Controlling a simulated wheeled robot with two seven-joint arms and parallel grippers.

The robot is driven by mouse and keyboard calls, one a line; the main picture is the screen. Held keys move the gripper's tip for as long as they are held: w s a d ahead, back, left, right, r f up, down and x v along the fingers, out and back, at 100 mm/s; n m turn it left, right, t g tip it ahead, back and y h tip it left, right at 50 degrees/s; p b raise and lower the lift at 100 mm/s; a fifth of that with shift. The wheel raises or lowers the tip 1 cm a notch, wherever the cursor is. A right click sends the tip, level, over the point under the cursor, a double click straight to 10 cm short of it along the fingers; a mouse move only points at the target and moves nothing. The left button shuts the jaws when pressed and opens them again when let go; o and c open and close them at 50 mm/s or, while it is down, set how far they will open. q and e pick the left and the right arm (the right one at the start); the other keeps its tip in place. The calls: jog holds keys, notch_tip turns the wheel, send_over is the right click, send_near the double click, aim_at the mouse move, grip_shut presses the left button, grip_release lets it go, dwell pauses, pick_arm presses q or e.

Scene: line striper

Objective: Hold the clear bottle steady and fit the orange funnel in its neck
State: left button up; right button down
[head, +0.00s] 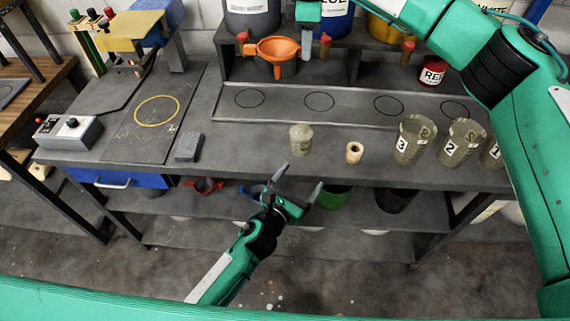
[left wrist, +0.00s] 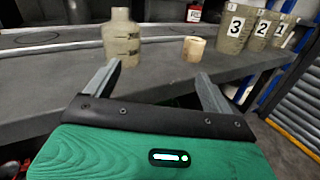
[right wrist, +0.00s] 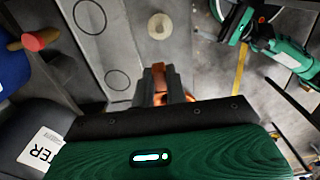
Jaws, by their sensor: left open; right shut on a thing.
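The clear bottle (head: 301,139) stands upright near the front edge of the grey bench, its neck bare. It also shows in the left wrist view (left wrist: 121,42) and, from above, in the right wrist view (right wrist: 160,26). My left gripper (head: 300,177) is open and empty, in front of and below the bottle, with its fingers (left wrist: 158,70) apart and not touching it. The orange funnel (head: 278,46) is held up near the back shelf. My right gripper (right wrist: 160,70) is shut on the funnel, which its fingers largely hide in the right wrist view.
A small beige cylinder (head: 354,153) stands right of the bottle. Numbered cups (head: 412,140) stand further right. A grey block (head: 188,146) lies left on the bench. Large containers with taps stand on the rear shelf. The bench between bottle and block is clear.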

aim_at(297, 141)
pick_arm(q)
jog(key=w+a+r+n+t+y, duration=0.1)
jog(key=w+a+r+n+y, duration=0.1)
jog(key=w+a+n+y, duration=0.15)
jog(key=shift+m+h, duration=0.35)
jog(key=x, duration=1.1)
jog(key=shift+w+a+r, duration=0.2)
jog(key=shift+w, duration=0.3)
jog(key=c, duration=1.1)
jog(key=shift+d, duration=0.1)
pick_arm(e)
jog(key=d+f, duration=0.3)
jog(key=f, duration=0.4)
jog(key=d+f+n, duration=0.1)
jog(key=d+f, duration=0.2)
jog(key=f, duration=0.4)
jog(key=shift+w+d, duration=0.15)
jog(key=shift+w, duration=0.15)
